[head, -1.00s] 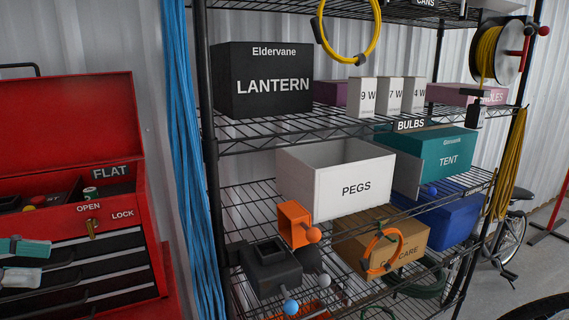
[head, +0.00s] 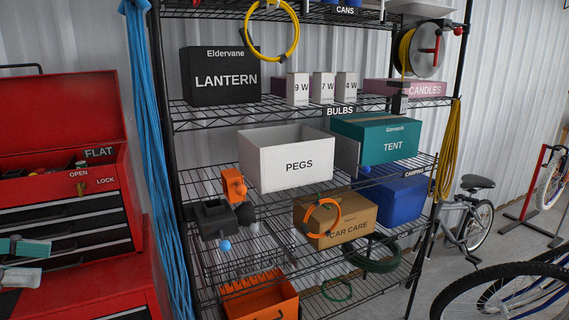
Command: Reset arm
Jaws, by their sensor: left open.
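My left gripper (head: 32,262) is at the left edge of the head view, in front of the red tool chest. One finger carries a teal part and the other, below it, looks pale grey. The fingers are apart, with nothing seen between them. Most of the left arm is out of the picture. My right gripper is not in view.
A red tool chest (head: 62,112) with its lid up stands at left. A black wire shelf (head: 181,127) holds a LANTERN box (head: 222,80), white PEGS bin (head: 286,165), teal TENT box (head: 375,138) and CAR CARE box (head: 335,219). Bicycles (head: 510,291) stand at right.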

